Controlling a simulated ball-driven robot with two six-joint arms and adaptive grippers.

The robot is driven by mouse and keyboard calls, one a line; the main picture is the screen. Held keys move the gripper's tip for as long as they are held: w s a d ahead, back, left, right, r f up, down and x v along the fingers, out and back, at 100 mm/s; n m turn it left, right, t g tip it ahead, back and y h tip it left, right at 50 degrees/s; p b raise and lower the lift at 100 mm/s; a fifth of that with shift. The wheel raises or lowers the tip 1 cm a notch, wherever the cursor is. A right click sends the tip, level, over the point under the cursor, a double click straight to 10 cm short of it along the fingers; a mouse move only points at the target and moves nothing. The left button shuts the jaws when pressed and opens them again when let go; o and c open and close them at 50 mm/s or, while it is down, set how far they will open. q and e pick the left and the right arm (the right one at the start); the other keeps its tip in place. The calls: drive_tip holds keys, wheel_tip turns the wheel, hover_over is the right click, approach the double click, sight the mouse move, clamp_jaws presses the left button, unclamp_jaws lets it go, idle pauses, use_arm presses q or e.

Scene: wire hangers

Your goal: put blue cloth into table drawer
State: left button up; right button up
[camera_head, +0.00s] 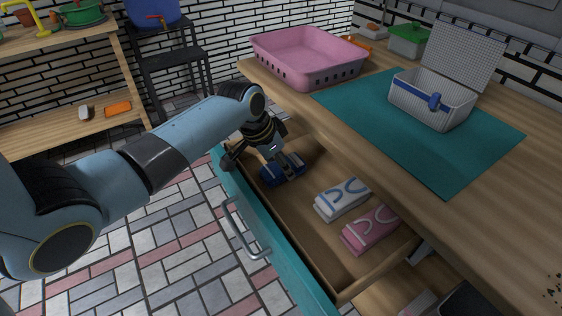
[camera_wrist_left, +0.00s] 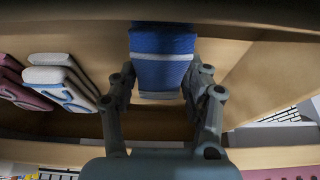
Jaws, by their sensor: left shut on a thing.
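The blue cloth (camera_head: 283,170) is a folded blue bundle with a pale stripe, inside the open table drawer (camera_head: 300,215) at its far left end. My left gripper (camera_head: 262,163) reaches down into the drawer and is shut on the cloth. In the left wrist view the blue cloth (camera_wrist_left: 162,60) sits between the two fingers of my left gripper (camera_wrist_left: 162,90). I cannot tell whether the cloth touches the drawer floor. My right gripper is not in view.
A white folded cloth (camera_head: 342,199) and a pink folded cloth (camera_head: 370,230) lie in the drawer to the right. On the tabletop are a pink tray (camera_head: 308,57), a teal mat (camera_head: 440,155) and an open white basket (camera_head: 432,98). The drawer front has a metal handle (camera_head: 241,232).

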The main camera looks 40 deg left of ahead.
use_arm(q)
drive_tip(key=o, duration=1)
drive_tip(key=p+v, duration=0.3)
drive_tip(key=v, duration=1)
drive_tip(key=shift+r, duration=0.15)
drive_tip(key=shift+w, duration=0.1)
